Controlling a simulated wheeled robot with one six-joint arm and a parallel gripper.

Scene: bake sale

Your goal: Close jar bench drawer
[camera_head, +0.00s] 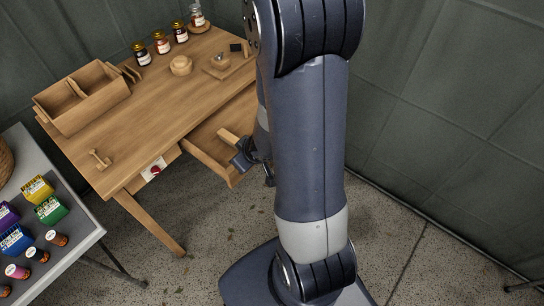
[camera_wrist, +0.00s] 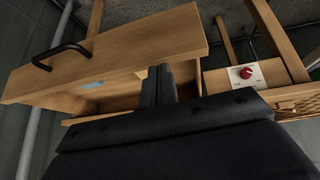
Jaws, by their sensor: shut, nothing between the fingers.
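The wooden jar bench (camera_head: 150,105) stands at the left of the head view. Its drawer (camera_head: 208,154) is pulled out from the front edge. In the wrist view the drawer front (camera_wrist: 120,52) runs across the upper left, with a black bar handle (camera_wrist: 62,54). My gripper (camera_head: 243,157) is at the drawer's right part, partly hidden by my arm. In the wrist view its dark fingers (camera_wrist: 158,84) are together and empty, close to the drawer front. I cannot tell whether they touch it.
Jars (camera_head: 161,43), a divided wooden box (camera_head: 82,97) and small wooden pieces stand on top. A grey table (camera_head: 75,222) with colored boxes is at lower left. Walls stand behind and right.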

